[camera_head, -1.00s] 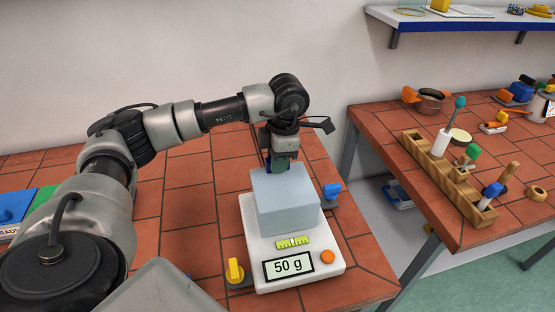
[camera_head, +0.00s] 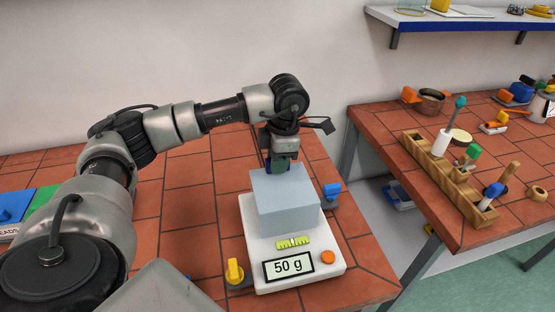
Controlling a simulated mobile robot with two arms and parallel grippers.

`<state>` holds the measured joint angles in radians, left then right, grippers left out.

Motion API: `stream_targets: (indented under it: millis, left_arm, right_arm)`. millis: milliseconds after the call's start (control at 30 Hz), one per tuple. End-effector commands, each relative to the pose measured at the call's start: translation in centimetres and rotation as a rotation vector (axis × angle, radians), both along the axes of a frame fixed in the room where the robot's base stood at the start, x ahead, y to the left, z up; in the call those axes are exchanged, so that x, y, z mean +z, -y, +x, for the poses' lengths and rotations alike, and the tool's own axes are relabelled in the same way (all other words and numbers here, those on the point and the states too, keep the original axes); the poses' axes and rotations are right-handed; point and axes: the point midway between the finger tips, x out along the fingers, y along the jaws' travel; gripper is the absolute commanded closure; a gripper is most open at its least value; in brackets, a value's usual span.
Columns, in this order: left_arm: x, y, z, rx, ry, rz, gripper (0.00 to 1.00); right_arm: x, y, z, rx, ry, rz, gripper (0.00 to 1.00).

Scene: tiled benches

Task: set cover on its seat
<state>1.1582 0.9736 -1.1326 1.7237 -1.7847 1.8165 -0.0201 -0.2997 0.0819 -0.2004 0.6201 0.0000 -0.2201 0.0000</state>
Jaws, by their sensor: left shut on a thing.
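The cover, a pale grey-blue box (camera_head: 287,205), stands upright over the back part of the white scale (camera_head: 318,267). I cannot tell whether it is fully down on its seat. The scale's display (camera_head: 289,265) reads 50 g. My left gripper (camera_head: 282,166) points down at the top of the cover and is shut on it; its fingertips are partly hidden by the cover. My right gripper is not in view.
A yellow knob (camera_head: 235,270) and a blue knob (camera_head: 332,192) flank the scale. Blue and green pieces (camera_head: 15,205) lie at the far left. A second bench at right holds a wooden rack (camera_head: 448,172) with several tools. A gap separates the benches.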

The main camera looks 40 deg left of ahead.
Motion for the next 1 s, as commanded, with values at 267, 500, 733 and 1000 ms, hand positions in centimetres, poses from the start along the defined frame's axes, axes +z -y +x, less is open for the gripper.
stream_targets:
  millis: [267, 500, 733, 1000]
  left_arm:
    - [-0.3, 0.0, 0.0, 0.000, 0.000, 0.000, 0.70]
    - [-0.3, 0.0, 0.0, 0.000, 0.000, 0.000, 0.47]
    - [-0.1, 0.0, 0.1, 0.000, 0.001, 0.000, 0.47]
    - [4.1, 0.4, 0.6, -0.001, 0.006, -0.001, 0.47]
  right_arm:
    - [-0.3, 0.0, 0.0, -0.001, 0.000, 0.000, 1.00]
    - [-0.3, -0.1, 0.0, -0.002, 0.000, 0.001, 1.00]
    - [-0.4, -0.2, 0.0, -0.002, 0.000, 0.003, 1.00]
    - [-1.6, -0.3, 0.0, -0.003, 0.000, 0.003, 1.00]
